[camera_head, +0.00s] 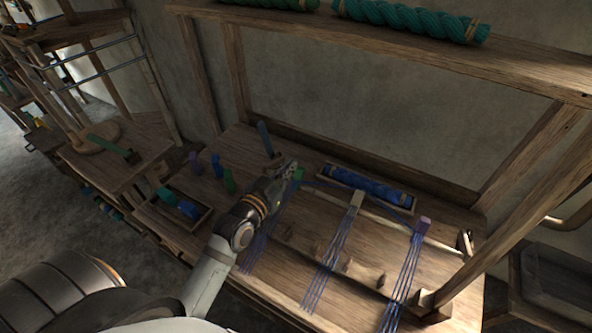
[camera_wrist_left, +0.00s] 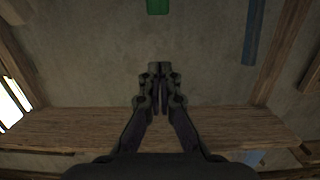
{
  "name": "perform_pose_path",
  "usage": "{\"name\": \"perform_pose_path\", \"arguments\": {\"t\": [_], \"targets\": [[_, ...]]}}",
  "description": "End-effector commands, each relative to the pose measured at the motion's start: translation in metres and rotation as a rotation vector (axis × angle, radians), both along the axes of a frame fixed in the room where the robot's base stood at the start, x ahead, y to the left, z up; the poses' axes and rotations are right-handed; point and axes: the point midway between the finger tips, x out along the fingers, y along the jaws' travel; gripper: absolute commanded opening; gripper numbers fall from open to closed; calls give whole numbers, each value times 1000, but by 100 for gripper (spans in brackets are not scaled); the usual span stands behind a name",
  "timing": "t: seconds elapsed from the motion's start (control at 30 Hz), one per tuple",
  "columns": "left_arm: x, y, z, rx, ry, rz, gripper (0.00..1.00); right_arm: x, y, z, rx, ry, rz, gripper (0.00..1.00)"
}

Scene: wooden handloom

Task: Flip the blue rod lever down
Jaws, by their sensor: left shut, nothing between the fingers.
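The blue rod lever (camera_head: 264,138) stands nearly upright, leaning slightly left, on a small wooden base at the back of the loom's wooden top. In the left wrist view a blue bar (camera_wrist_left: 253,32) at the upper right looks like the same lever. My left gripper (camera_head: 291,166) is shut and empty, to the right of the lever and a little nearer to me, apart from it. In the left wrist view its fingertips (camera_wrist_left: 158,70) are together, with nothing between them. My right gripper is in neither view.
A green block (camera_head: 299,174) is right by the left gripper's tip. Blue threads (camera_head: 325,250) run across the top at right. A tray of blue yarn (camera_head: 370,187) lies behind. A shelf (camera_head: 400,45) spans above.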

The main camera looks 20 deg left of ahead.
Motion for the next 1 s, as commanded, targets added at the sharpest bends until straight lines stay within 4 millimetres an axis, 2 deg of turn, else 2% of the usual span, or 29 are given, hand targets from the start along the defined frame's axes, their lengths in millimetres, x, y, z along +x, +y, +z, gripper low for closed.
{"name": "perform_pose_path", "arguments": {"t": [0.1,0.27,0.33,0.5,0.93,1.0], "targets": [[27,-4,1,-4,-3,0,0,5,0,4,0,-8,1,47],[60,-9,-2,-4,-3,-2,0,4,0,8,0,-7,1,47],[50,-8,-20,-1,5,-3,0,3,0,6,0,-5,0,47],[42,-6,-36,0,0,-2,0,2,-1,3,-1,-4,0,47],[39,-6,-41,0,-1,-1,0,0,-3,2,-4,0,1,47],[37,-6,-47,0,0,-1,0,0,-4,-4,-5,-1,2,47]]}}
